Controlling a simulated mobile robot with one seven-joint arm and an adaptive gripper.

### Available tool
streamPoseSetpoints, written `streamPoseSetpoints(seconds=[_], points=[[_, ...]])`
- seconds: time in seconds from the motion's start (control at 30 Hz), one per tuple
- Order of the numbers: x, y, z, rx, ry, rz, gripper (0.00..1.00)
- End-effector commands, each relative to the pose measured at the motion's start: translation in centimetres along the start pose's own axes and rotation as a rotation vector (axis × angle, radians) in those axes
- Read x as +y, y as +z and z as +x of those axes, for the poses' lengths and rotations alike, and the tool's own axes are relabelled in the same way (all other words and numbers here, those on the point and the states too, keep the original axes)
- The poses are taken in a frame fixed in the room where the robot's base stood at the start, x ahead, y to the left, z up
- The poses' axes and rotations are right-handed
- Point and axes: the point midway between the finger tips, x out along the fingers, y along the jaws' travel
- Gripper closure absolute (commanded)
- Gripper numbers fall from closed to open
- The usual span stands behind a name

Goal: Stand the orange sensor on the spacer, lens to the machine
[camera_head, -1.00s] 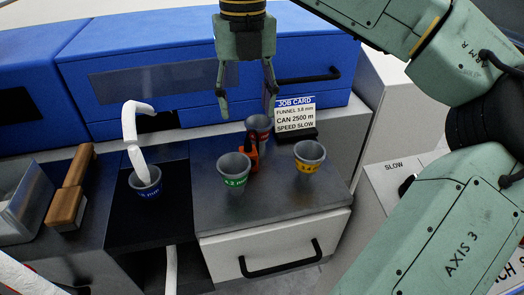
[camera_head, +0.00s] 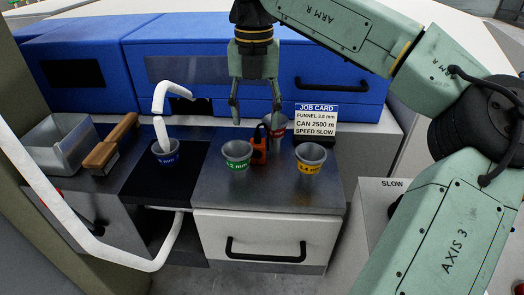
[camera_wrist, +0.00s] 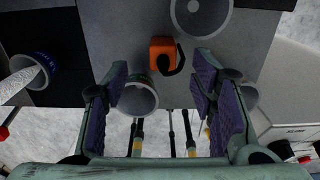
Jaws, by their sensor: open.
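The small orange sensor (camera_head: 259,148) stands on the grey metal worktop, between the green-banded funnel and the red-banded funnel. It also shows in the wrist view (camera_wrist: 162,48), with a black part on its right side. I cannot tell which way its lens faces. My gripper (camera_head: 256,116) points down, open and empty, above and around the sensor's place in the head view. In the wrist view its purple-padded fingers (camera_wrist: 160,72) are spread, with the sensor just beyond the tips. I cannot make out the spacer.
The green-banded funnel (camera_head: 237,155), yellow-banded funnel (camera_head: 310,158) and red-banded funnel (camera_head: 277,128) stand close around the sensor. The job card (camera_head: 316,119) and blue machine (camera_head: 175,68) are behind. The worktop's front right (camera_head: 265,195) is clear.

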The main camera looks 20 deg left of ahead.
Motion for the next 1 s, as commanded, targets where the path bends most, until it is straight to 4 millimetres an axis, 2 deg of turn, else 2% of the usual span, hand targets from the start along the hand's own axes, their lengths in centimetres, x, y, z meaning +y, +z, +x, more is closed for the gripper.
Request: streamPoseSetpoints(seconds=[0.1, 0.37, 0.6, 0.73, 0.93, 1.0], points=[[-0.1, 0.0, 1.8, 0.002, 0.000, 0.000, 0.48], [-0.2, -0.3, 3.9, 0.002, 0.000, -0.001, 0.48], [-0.4, -0.8, 7.4, 0.001, 0.001, 0.000, 0.48], [-0.4, -0.8, 8.2, 0.001, 0.001, 0.000, 0.48], [-0.4, -0.7, 8.2, 0.000, 0.001, 0.000, 0.48], [-0.4, -0.7, 8.2, 0.000, 0.001, 0.000, 0.53]])
